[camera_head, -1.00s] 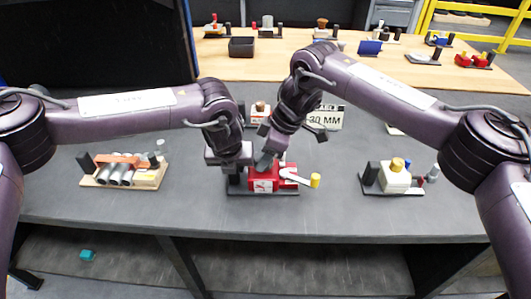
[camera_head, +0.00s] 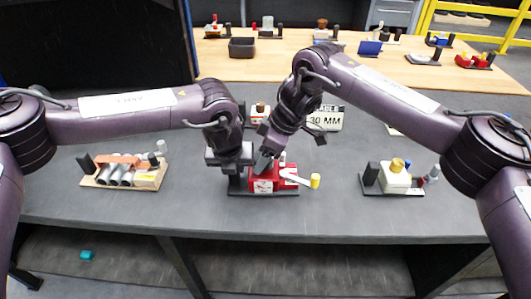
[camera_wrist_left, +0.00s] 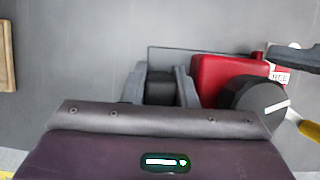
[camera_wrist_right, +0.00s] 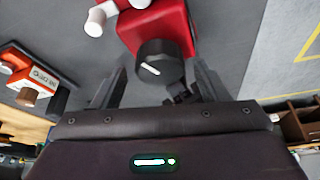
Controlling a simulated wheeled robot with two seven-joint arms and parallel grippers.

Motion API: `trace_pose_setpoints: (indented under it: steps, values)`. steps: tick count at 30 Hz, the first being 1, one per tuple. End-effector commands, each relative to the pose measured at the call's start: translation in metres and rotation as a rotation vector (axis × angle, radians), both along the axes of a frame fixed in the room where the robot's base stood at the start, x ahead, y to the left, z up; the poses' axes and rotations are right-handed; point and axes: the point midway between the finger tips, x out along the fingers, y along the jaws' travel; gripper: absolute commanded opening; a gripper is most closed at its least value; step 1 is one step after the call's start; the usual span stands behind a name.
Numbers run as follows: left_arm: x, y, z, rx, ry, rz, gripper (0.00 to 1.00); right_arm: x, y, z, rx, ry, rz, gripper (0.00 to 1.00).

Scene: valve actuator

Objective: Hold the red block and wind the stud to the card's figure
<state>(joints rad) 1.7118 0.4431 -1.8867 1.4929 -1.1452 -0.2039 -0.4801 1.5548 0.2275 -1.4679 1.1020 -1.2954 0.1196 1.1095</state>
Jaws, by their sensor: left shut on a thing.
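The red block (camera_head: 263,182) sits on a dark base plate (camera_head: 285,192) at the front middle of the table. A white lever with a yellow end (camera_head: 315,181) sticks out to its right. My left gripper (camera_wrist_left: 160,82) is shut on a black post (camera_wrist_left: 160,90) on the plate beside the red block (camera_wrist_left: 218,76). The dark round stud with a white line (camera_wrist_right: 158,65) stands at the block. My right gripper (camera_wrist_right: 160,88) is open, a finger on either side of the stud with gaps.
A wooden tray with grey cylinders (camera_head: 125,171) is at the left. The grey table between these is clear.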

Motion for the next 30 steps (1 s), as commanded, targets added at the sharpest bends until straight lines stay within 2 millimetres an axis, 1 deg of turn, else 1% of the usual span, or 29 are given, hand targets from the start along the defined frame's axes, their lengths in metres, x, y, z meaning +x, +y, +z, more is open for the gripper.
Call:
trace_pose_setpoints:
  steps: [1,5,8,11,21,24,27,30]
  values:
    - [-0.002,0.000,-0.004,0.003,0.007,-0.002,0.00,0.000,0.000,-0.001,-0.001,0.001,0.000,0.68]
    - [-0.002,0.000,-0.004,0.003,0.008,-0.002,0.00,-0.001,-0.001,-0.001,-0.002,0.001,0.000,0.68]
    - [-0.003,0.000,-0.004,0.003,0.008,-0.003,0.00,-0.001,-0.002,0.004,-0.002,0.000,0.000,0.68]
    - [-0.003,0.000,-0.004,0.003,0.008,-0.003,0.00,-0.002,-0.008,0.017,-0.001,-0.001,0.000,0.68]
    - [-0.003,0.000,-0.004,0.003,0.009,-0.004,0.00,-0.008,-0.035,0.083,-0.002,-0.005,0.000,0.68]
    - [-0.003,0.000,-0.004,0.003,0.010,-0.004,0.00,-0.009,-0.040,0.097,-0.002,-0.005,0.000,0.68]
    - [-0.003,0.000,-0.004,0.003,0.010,-0.004,0.00,-0.011,-0.044,0.105,-0.002,-0.003,0.000,0.68]
    - [-0.003,0.000,-0.005,0.003,0.010,-0.004,0.00,-0.011,-0.046,0.109,-0.001,-0.001,0.000,0.68]
